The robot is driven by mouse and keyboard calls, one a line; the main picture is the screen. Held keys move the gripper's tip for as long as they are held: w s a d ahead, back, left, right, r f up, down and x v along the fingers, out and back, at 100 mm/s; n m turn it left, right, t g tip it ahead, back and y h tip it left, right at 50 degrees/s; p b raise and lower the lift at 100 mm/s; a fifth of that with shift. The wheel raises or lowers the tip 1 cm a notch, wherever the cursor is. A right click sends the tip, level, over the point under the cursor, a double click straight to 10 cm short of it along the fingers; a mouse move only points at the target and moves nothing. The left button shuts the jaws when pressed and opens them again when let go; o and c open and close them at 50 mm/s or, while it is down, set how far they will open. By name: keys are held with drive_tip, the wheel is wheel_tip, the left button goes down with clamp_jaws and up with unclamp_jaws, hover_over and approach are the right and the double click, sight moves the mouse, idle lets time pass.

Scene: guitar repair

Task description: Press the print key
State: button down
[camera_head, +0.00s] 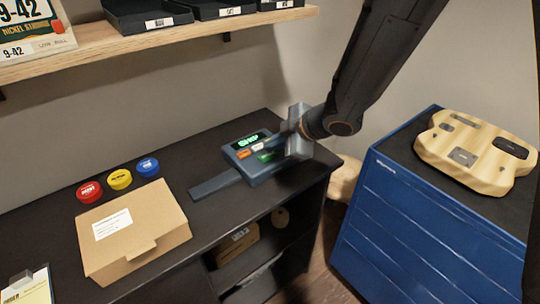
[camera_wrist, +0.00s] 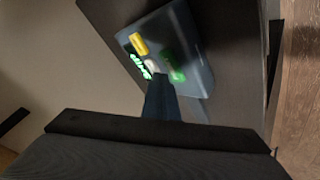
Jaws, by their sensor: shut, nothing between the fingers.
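A grey-blue keypad device (camera_head: 262,178) sits on the dark bench top, its green-lit display (camera_head: 248,141) reading what looks like "SHIP". It has an orange key (camera_head: 243,155), a white key (camera_head: 257,147) and a green key (camera_head: 267,156); their labels are too small to read, so I cannot tell which is print. The wrist view shows the orange-yellow key (camera_wrist: 138,44), white key (camera_wrist: 152,65) and green key (camera_wrist: 173,67). My gripper (camera_head: 272,143) is shut and empty, over the device. In the wrist view its fingertips (camera_wrist: 158,80) appear close to the white and green keys; contact cannot be told.
A cardboard box (camera_head: 140,235) and red (camera_head: 89,191), yellow (camera_head: 120,179) and blue (camera_head: 148,167) round tins stand left on the bench. A shelf (camera_head: 150,40) with black bins hangs above. A blue cabinet (camera_head: 430,225) bearing a guitar body (camera_head: 470,165) stands right.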

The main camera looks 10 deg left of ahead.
drive_tip(key=shift+f, duration=0.35)
drive_tip(key=shift+f+b, duration=0.4)
idle(0.6)
drive_tip(key=shift+r, duration=0.1)
drive_tip(key=shift+r+p, duration=0.75)
drive_tip(key=shift+p, duration=0.25)
wheel_tip(320, 180, up, 5)
drive_tip(key=p, duration=0.5)
drive_tip(key=shift+p, duration=0.3)
drive_tip(key=shift+w+d, duration=0.1)
idle(0.4)
